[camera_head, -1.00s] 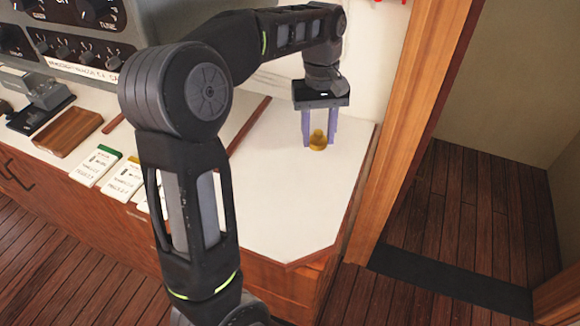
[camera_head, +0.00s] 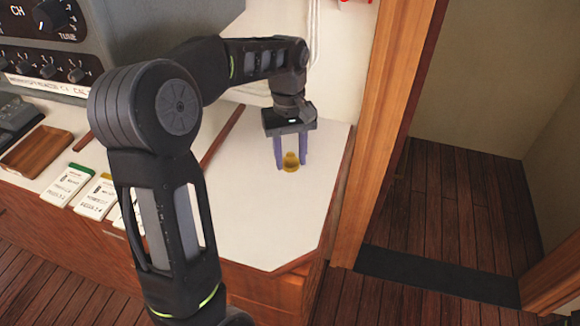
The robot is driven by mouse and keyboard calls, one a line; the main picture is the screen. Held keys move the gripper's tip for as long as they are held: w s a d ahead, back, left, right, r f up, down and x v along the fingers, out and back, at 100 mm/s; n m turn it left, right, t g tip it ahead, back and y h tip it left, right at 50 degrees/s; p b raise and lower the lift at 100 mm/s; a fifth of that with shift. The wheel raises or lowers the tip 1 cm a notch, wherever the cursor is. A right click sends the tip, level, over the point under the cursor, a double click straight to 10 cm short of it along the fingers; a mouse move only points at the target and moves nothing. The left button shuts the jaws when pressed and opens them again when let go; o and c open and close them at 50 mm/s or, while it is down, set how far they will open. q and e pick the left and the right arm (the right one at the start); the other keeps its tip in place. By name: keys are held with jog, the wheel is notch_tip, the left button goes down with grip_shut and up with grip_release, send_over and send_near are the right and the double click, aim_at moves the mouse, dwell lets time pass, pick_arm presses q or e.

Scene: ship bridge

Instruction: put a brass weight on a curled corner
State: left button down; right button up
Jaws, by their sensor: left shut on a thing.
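A small brass weight (camera_head: 290,162) is between the fingers of my left gripper (camera_head: 291,160), over the right part of the white counter top (camera_head: 270,215). The gripper points down and is shut on the weight. I cannot tell whether the weight touches the surface under it. No curled corner can be made out; my left arm covers part of the counter. My right gripper is not in view.
Several labelled cards (camera_head: 68,185) lie at the counter's left front, by a wooden tray (camera_head: 36,150). A grey radio panel (camera_head: 60,45) stands behind. A wooden door post (camera_head: 385,130) rises right of the counter. Brown plank floor (camera_head: 450,200) shows beyond.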

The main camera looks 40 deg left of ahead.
aim_at(290, 168)
pick_arm(q)
jog(key=shift+f, duration=0.1)
notch_tip(290, 168, down, 4)
jog(key=shift+r, duration=0.25)
jog(key=shift+f, duration=0.15)
jog(key=c, duration=0.9)
grip_release()
jog(key=shift+o, duration=0.2)
